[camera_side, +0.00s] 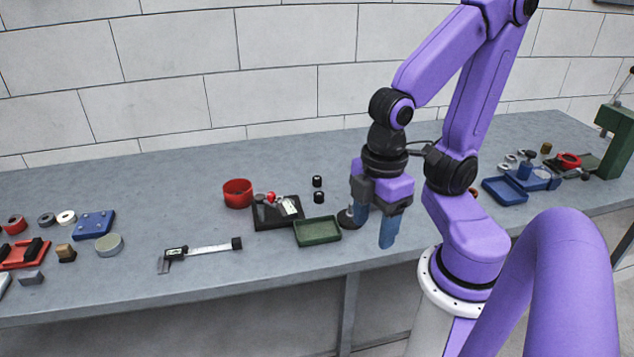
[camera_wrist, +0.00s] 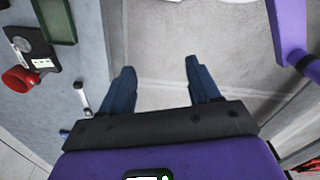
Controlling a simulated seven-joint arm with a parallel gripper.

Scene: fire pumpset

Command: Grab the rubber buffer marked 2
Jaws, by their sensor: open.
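Two small black cylinders stand on the bench behind the green tray, a rear one (camera_side: 317,181) and a front one (camera_side: 319,197). They look like rubber buffers, but no number can be read on either. My gripper (camera_side: 375,228) has blue fingers pointing down, to the right of the cylinders and near the bench's front edge. It is open and empty, with a wide gap between its fingertips in the wrist view (camera_wrist: 159,70). The wrist view shows mostly floor between the fingers, and I cannot make out the cylinders there.
A green tray (camera_side: 317,231), a black tray (camera_side: 272,216) with small parts and a red cup (camera_side: 238,193) lie left of my gripper. A round dark piece (camera_side: 347,218) is close beside the fingers. A caliper (camera_side: 205,249) lies further left. Blue trays and a green press stand right.

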